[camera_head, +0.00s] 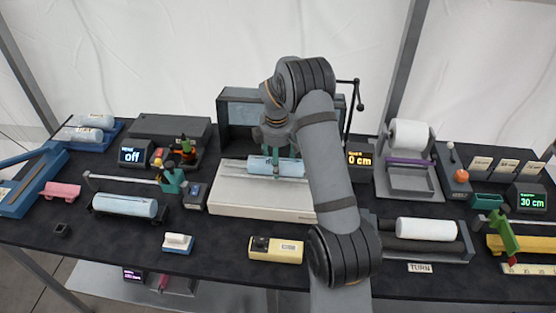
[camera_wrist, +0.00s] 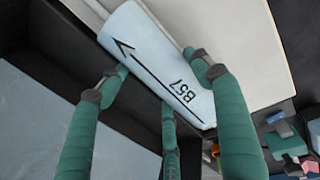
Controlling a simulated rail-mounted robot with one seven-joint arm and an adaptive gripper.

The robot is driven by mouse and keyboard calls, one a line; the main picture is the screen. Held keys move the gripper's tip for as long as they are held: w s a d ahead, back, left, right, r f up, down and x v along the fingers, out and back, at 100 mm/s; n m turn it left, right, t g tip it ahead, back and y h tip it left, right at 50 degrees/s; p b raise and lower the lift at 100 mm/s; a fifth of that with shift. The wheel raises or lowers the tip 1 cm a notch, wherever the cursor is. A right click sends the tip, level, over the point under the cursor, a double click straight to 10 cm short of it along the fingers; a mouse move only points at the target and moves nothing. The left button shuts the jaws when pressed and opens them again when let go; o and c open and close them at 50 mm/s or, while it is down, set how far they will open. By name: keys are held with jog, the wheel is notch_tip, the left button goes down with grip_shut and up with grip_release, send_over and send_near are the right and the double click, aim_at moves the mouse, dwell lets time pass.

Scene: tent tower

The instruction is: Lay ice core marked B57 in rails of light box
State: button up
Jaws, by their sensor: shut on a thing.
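The ice core marked B57 (camera_wrist: 165,65) is a pale blue cylinder with a black arrow along its side. My gripper (camera_wrist: 155,78) has green fingers closed around it from both sides. In the head view the core (camera_head: 259,166) lies level, crosswise, over the back part of the white light box (camera_head: 250,201), with my gripper (camera_head: 282,150) directly above. The light box's pale top also shows in the wrist view (camera_wrist: 240,35) beside the core. The rails are mostly hidden by the core and fingers. I cannot tell whether the core touches them.
A dark upright panel (camera_head: 238,112) stands close behind the light box. Another core (camera_head: 125,205) lies in a cradle at left, and more lie in a blue tray (camera_head: 107,129). A white cylinder (camera_head: 426,229) sits in a holder at right. A yellow block (camera_head: 275,249) lies in front.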

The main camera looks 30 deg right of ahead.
jog(key=shift+f, duration=0.25)
jog(key=o, duration=1.7)
jog(key=shift+s, duration=0.1)
jog(key=r, duration=0.4)
jog(key=s+r, duration=0.1)
jog(key=r, duration=0.3)
jog(key=a+r, duration=0.1)
jog(key=r, duration=0.3)
jog(key=shift+s, duration=0.25)
jog(key=shift+f, duration=0.1)
jog(key=f, duration=0.4)
jog(key=w+f, duration=0.1)
jog(key=f, duration=0.2)
jog(key=d+f, duration=0.1)
jog(key=f, duration=0.3)
jog(key=shift+w+f, duration=0.3)
jog(key=shift+r, duration=0.15)
jog(key=shift+b, duration=0.35)
